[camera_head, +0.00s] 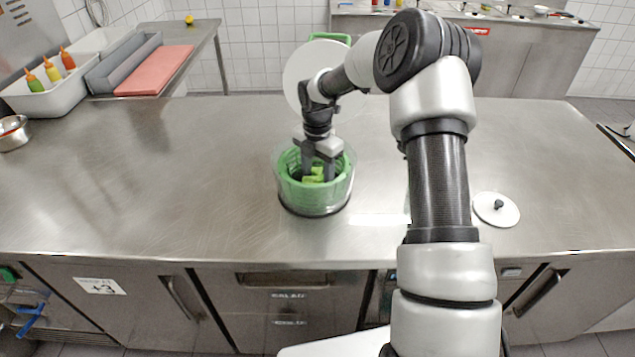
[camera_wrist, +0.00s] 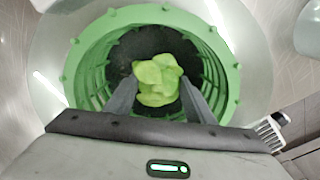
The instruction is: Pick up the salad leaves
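The salad leaves (camera_wrist: 158,80) are a small light-green clump inside the green basket of a salad spinner (camera_head: 333,197). They also show in the head view (camera_head: 313,175), partly hidden by my gripper. The spinner has a clear outer bowl and stands on the steel counter. My gripper (camera_wrist: 158,97) points down into the basket. Its two dark fingers are apart, one on each side of the leaves' near part. I cannot tell whether the fingers touch the leaves. The basket's dark floor shows around the clump in the wrist view.
A white lid with a dark knob (camera_head: 498,208) lies on the counter to the right. A white bin with sauce bottles (camera_head: 45,92) and a metal pot (camera_head: 13,133) are at the left. The counter (camera_head: 150,180) is clear left of the spinner.

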